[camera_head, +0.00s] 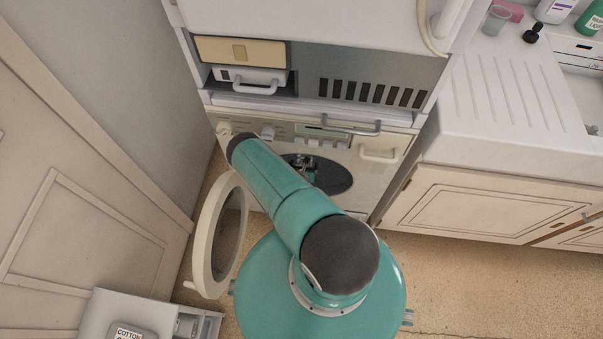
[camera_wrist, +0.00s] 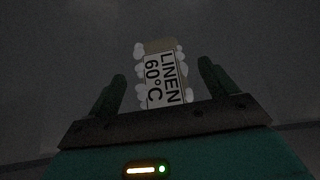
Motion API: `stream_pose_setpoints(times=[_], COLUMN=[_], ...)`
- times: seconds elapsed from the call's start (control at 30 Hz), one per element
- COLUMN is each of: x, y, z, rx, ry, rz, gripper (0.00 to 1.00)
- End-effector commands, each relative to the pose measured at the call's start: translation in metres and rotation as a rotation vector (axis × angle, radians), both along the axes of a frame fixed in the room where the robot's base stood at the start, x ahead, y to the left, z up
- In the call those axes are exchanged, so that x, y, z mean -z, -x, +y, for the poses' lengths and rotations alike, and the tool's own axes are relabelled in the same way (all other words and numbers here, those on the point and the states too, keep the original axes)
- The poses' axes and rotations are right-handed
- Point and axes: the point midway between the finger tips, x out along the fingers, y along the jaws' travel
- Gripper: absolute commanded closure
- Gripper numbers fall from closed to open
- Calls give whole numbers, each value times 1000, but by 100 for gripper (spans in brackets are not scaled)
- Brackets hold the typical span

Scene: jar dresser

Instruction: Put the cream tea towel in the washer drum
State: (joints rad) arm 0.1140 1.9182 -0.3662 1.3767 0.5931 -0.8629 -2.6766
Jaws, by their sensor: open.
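The washer (camera_head: 300,133) stands low ahead, and its dark round drum opening (camera_head: 335,178) is partly hidden by my arm. Its round door (camera_head: 207,236) is swung open to the left. My gripper (camera_head: 304,165) is at the opening, small and partly hidden in the head view. In the wrist view my gripper (camera_wrist: 161,72) has its two fingers spread apart against a dark grey background. Between and beyond them is a pale item with a label (camera_wrist: 163,80) reading LINEN 60°C and white puffy edges. I cannot tell whether this is the cream tea towel; no other towel shows.
A drawer or box labelled COTTON (camera_head: 128,331) is at the bottom left, by the cream panelled door (camera_head: 85,225). A white sink drainer (camera_head: 505,100) and cupboards (camera_head: 470,205) are to the right. The floor (camera_head: 490,285) at the lower right is clear.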

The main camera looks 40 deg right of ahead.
Motion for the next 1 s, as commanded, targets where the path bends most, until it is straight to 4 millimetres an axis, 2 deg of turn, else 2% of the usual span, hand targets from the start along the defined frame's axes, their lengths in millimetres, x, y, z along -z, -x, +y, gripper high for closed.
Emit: stream_pose_setpoints(times=[0.03, 0.6, 0.73, 1.0], x=[-6, -63, -70, -71], y=[0, 54, 60, 63], z=[-1, 69, 76, 78], rx=[4, -2, 0, 2], ry=[-1, 0, -1, -1], rz=[-2, 1, 1, -1], gripper=[15, 15, 15, 15])
